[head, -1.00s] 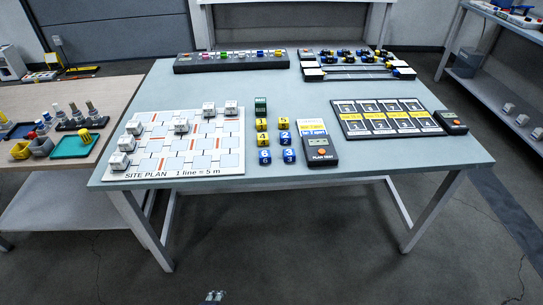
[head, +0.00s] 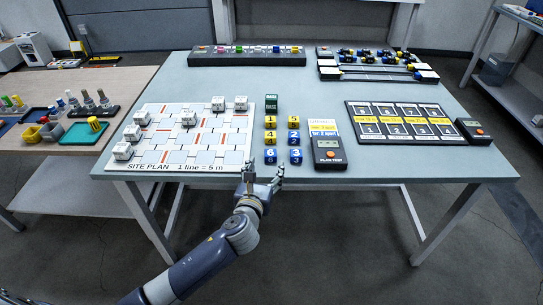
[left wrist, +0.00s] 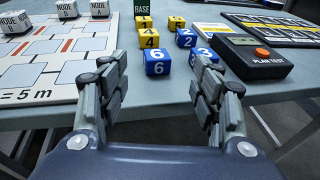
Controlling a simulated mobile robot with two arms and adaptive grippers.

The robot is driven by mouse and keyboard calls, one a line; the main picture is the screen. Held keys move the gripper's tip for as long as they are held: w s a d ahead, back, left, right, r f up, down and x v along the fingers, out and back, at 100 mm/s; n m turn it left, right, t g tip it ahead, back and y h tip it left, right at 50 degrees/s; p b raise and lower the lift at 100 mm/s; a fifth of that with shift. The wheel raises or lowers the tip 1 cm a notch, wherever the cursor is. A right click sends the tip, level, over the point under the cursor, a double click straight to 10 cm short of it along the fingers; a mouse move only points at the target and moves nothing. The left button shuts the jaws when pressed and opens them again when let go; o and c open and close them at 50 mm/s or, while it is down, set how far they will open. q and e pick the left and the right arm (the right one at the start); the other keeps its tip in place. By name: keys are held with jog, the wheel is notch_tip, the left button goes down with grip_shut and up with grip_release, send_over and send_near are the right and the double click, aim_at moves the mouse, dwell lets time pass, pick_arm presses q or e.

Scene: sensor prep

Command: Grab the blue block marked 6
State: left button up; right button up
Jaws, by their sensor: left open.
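The blue block marked 6 (head: 270,156) stands on the table near its front edge, the nearest block of the left column. In the left wrist view the blue 6 block (left wrist: 158,62) shows ahead, between the open fingers and a little beyond them. My left gripper (head: 262,176) is open and empty at the table's front edge, just short of the 6 block. It also shows in the left wrist view (left wrist: 158,85), with its fingers spread to both sides. My right gripper is not in view.
The blue 3 block (head: 295,156) stands close to the right of the 6, with yellow and blue blocks behind. The site plan board (head: 180,160) lies to the left. The plan test device (head: 328,153) lies to the right. The green base block (head: 271,103) stands farther back.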

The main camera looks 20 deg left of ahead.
aim_at(271, 153)
pick_arm(q)
jog(key=shift+x, duration=3.85)
jog(key=shift+s+a+f, duration=0.1)
jog(key=shift+a+f, duration=0.05)
jog(key=shift+c, duration=0.3)
jog(key=c, duration=1)
